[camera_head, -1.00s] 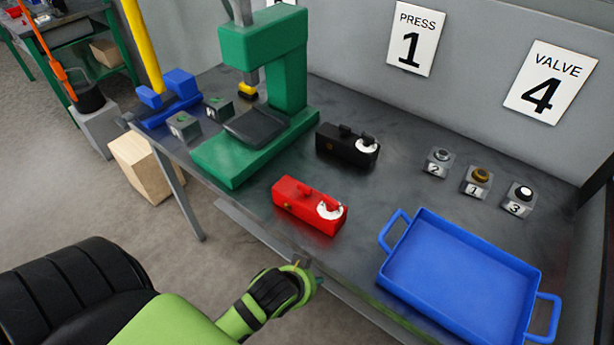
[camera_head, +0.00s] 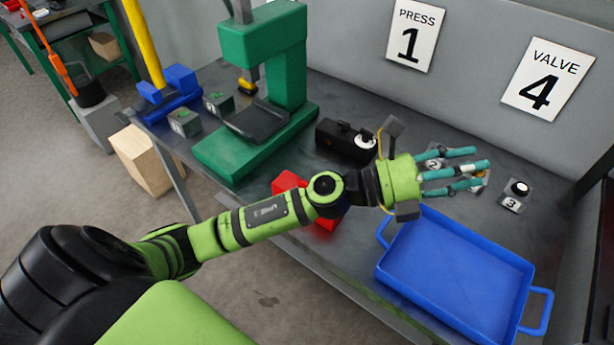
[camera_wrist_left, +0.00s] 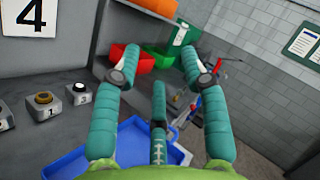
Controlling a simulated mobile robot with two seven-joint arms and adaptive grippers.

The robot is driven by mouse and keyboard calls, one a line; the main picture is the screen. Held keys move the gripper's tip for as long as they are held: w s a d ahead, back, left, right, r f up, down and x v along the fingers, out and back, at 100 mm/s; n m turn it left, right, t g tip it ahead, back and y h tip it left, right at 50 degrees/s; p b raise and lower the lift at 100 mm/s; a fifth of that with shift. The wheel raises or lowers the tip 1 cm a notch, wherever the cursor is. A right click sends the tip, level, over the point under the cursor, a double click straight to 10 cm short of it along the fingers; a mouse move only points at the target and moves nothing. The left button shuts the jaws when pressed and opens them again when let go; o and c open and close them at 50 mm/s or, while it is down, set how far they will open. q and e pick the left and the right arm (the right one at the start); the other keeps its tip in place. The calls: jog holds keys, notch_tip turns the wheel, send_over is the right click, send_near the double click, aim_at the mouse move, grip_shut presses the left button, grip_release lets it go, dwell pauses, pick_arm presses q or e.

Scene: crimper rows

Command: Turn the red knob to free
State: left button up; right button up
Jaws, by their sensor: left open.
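The red box (camera_head: 287,182) that carries the red knob sits on the grey bench. My left arm crosses in front of it, so only parts of the box show, and its knob and white dial are hidden. My left gripper (camera_head: 478,168) is open and empty. Its teal fingers point right, over the row of small numbered blocks, well right of the red box. Its spread fingers also show in the left wrist view (camera_wrist_left: 158,85), with nothing between them. The red box does not show in the wrist view. My right gripper is not in view.
A black box (camera_head: 338,140) with a white dial stands behind the red one. A green press (camera_head: 290,75) stands left. A blue tray (camera_head: 455,270) lies at the front right. Block 3 (camera_head: 514,196) is right of my fingers. Red bins (camera_wrist_left: 130,68) show farther off.

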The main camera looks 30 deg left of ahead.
pick_arm(q)
notch_tip(320, 180, down, 3)
jog(key=s+d+m+g, duration=0.1)
jog(key=d+m+g, duration=0.1)
jog(key=m+g, duration=0.45)
jog(key=m+g+y, duration=0.6)
jog(key=m+y, duration=0.5)
jog(key=y, duration=0.6)
send_over(305, 181)
jog(key=f, duration=1.1)
jog(key=shift+w+d+f, duration=0.1)
jog(key=shift+d+f, duration=0.1)
jog(key=shift+f, duration=0.2)
jog(key=shift+a+f+p, duration=0.15)
jog(key=shift+f+p, duration=0.1)
jog(key=shift+p, duration=0.2)
notch_tip(305, 181, down, 6)
jog(key=p, duration=0.2)
jog(key=shift+r+p, duration=0.15)
jog(key=shift+p, duration=0.2)
jog(key=shift+f, duration=0.35)
